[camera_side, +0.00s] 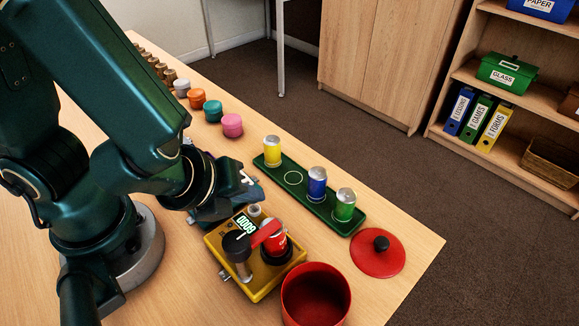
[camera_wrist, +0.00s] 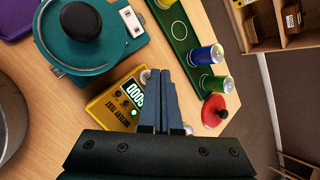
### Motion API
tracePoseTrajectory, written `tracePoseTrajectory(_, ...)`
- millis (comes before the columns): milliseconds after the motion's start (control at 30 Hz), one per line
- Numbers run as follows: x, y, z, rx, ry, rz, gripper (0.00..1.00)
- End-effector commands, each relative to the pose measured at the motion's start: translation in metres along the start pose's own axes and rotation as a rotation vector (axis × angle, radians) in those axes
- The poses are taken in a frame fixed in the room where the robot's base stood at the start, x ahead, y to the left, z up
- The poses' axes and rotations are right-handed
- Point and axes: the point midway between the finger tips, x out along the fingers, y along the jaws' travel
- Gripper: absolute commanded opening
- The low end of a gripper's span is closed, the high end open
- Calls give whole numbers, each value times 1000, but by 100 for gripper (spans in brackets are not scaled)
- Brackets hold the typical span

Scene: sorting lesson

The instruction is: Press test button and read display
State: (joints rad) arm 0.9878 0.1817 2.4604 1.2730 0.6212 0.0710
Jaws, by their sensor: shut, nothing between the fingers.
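The yellow tester (camera_side: 262,288) stands on the table in the side view, with a red can (camera_side: 278,246) seated in its dark holder under a red arm. Its lit display (camera_side: 245,223) shows digits that look like mostly zeros; I cannot read them surely. In the wrist view the tester (camera_wrist: 105,112) lies left of my fingers, with its display (camera_wrist: 136,94) beside small dark round controls (camera_wrist: 119,97). Which of them is the test button is unclear. My gripper (camera_wrist: 160,74) is shut and empty, above the tester's edge. Fingers partly cover the tester; contact cannot be told.
A green tray (camera_side: 348,228) holds yellow, blue and green cans, with one empty ring. A red pot (camera_side: 316,296) stands right of the tester, its red lid (camera_side: 378,264) lying nearby. Bare table lies at the front right.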

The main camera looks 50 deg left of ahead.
Motion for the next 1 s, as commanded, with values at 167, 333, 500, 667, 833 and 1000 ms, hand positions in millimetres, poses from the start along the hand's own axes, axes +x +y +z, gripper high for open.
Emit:
tracePoseTrajectory(167,0,0,0,-1,0,0,0)
tracePoseTrajectory(333,-2,-1,1,-4,-1,-1,0)
tracePoseTrajectory(500,-13,-8,8,-10,-4,-5,0)
tracePoseTrajectory(667,-25,-15,14,-9,-3,-5,0)
tracePoseTrajectory(833,-36,-21,20,-6,-2,-4,0)
tracePoseTrajectory(1000,-40,-22,22,-1,-1,0,0)
